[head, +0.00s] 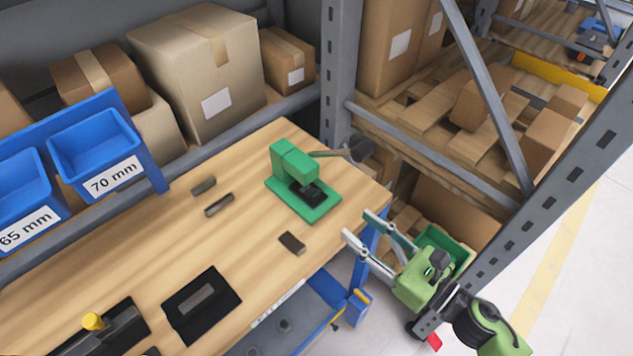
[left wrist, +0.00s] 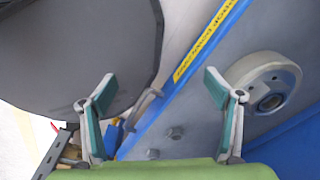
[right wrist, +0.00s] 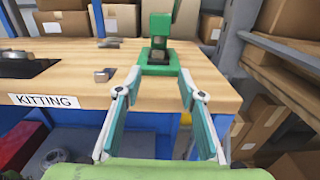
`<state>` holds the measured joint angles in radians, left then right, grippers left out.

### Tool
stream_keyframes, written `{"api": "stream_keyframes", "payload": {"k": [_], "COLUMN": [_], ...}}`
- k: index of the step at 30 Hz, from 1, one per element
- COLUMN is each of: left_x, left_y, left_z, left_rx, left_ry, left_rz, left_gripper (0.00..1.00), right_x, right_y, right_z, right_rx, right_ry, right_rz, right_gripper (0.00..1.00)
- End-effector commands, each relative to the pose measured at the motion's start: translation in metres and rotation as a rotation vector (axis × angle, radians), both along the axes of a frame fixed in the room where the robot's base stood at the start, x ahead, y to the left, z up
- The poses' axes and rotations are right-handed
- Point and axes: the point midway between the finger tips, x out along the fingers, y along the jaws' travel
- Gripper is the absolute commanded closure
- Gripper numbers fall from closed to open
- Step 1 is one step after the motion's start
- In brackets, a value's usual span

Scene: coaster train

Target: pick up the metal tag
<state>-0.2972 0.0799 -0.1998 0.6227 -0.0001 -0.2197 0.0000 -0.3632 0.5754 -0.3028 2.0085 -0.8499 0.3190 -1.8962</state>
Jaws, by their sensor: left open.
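A flat grey metal piece (head: 197,299) lies on a black mat (head: 222,285) at the table's front; it looks like a tag, but I cannot tell for sure. Small dark grey pieces lie farther back (head: 203,186), beside that (head: 218,205), and nearer the right edge (head: 292,242). The right wrist view shows a grey piece (right wrist: 104,75) left of the gripper. My right gripper (head: 359,227) is open and empty, off the table's right end; its fingers also show in the right wrist view (right wrist: 158,85). My left gripper (left wrist: 159,84) is open and empty, away from the table top.
A green press (head: 292,165) with a lever stands at the table's back right. A black fixture (head: 122,335) with a yellow knob is at the front left. Blue bins (head: 95,140) line the back left. A grey rack post (head: 335,80) rises behind the table.

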Motion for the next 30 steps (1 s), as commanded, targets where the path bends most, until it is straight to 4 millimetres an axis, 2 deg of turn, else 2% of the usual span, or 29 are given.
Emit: {"api": "stream_keyframes", "payload": {"k": [5, 10, 15, 23, 30], "left_x": [-0.007, -0.012, -0.011, -0.004, -0.002], "left_y": [0.001, 0.001, 0.001, 0.000, 0.000], "left_z": [0.007, 0.019, 0.027, 0.032, 0.048], "left_rx": [0.001, 0.002, 0.001, 0.001, 0.000], "left_ry": [0.010, 0.017, 0.016, 0.007, 0.003], "left_rz": [0.000, 0.000, 0.000, 0.000, 0.000], "left_gripper": [0.17, 0.17, 0.17, 0.17, 0.17], "right_x": [0.009, 0.032, 0.051, 0.063, 0.085], "right_y": [0.013, 0.034, 0.053, 0.065, 0.086], "right_z": [0.008, 0.009, 0.007, 0.005, 0.004], "right_rx": [-0.013, -0.011, -0.011, -0.011, -0.009], "right_ry": [-0.025, -0.024, -0.022, -0.021, -0.019], "right_rz": [0.010, 0.007, 0.007, 0.007, 0.007], "right_gripper": [0.64, 0.64, 0.64, 0.64, 0.64]}}
